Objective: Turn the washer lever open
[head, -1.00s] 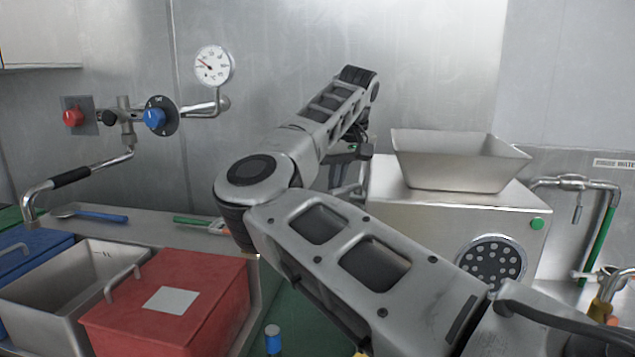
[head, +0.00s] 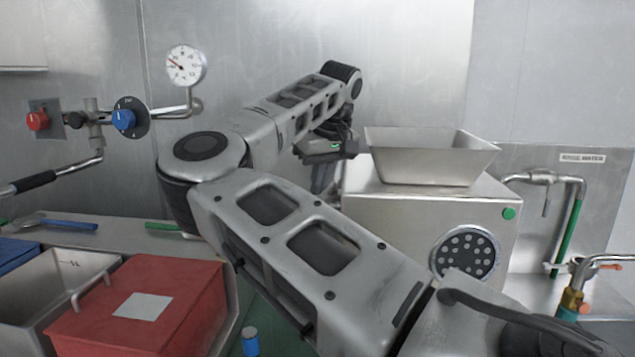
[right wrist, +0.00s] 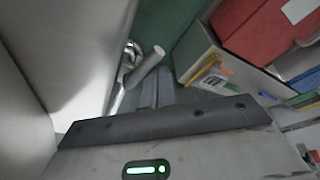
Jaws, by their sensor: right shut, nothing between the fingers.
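My right gripper (head: 322,180) points down at the left side of the steel grinder box (head: 400,225). Its dark fingers (right wrist: 155,92) are shut and empty. In the right wrist view a short metal lever with a grey cylindrical handle (right wrist: 146,65) is just ahead of the fingertips; contact cannot be told. This lever is hidden or too small to make out in the head view. At the far right of the head view, a brass tap has an orange lever (head: 606,267). I cannot tell which of these is the washer lever. My left gripper is not in view.
A steel hopper (head: 425,160) tops the grinder. A rinse-water pipe (head: 545,178) with a green section is at right. A red box (head: 190,290) and an open steel bin (head: 85,265) stand at left. A wall tap has red and blue knobs (head: 123,119).

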